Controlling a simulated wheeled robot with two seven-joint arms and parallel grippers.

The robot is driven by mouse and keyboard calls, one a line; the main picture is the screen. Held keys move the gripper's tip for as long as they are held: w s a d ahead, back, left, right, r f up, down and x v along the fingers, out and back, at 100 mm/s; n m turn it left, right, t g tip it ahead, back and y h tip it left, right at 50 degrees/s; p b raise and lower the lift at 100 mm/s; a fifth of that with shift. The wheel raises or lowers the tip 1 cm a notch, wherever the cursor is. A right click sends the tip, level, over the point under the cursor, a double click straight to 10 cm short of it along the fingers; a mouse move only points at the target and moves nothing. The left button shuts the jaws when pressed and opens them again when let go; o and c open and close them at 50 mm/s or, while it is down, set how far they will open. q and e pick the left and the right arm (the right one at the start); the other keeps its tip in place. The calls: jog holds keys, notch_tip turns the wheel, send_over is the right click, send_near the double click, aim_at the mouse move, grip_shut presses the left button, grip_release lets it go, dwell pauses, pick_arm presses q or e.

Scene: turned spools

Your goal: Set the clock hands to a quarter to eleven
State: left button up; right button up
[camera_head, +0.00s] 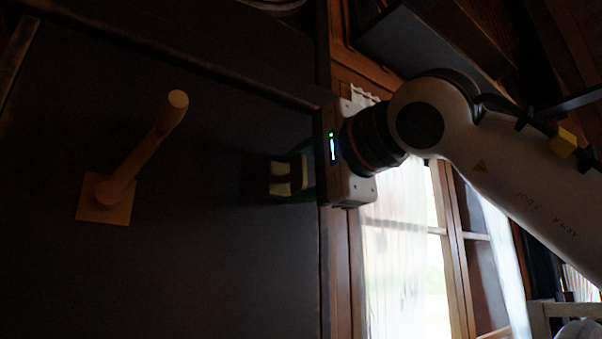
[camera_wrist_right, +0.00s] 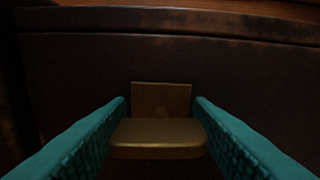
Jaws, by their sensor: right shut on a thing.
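No clock face with numerals shows in these frames. A pale wooden piece (camera_head: 140,155) stands out from a dark panel (camera_head: 200,260) on a square wooden plate, its free end angled up and to the right. My right gripper (camera_head: 287,176) is at the panel's right side, shut on a second wooden piece (camera_wrist_right: 158,138). In the right wrist view this piece is a rounded block between the teal fingers, with a square plate (camera_wrist_right: 161,92) behind it on a dark surface. The fingers hide part of it in the head view. My left gripper is not in view.
A wooden window frame with a sheer curtain (camera_head: 393,240) is behind my right arm. A wooden edge runs along the panel's right side. The panel between the two wooden pieces is bare. The scene is dim.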

jog(key=shift+f, duration=0.1)
jog(key=o, duration=1)
jog(key=shift+c, duration=0.2)
jog(key=shift+s, duration=0.15)
jog(key=shift+s+d+b, duration=0.3)
jog(key=shift+s+b, duration=0.05)
jog(key=shift+b, duration=0.1)
jog(key=b+v, duration=0.4)
jog(key=v, duration=0.7)
jog(key=shift+b, duration=0.4)
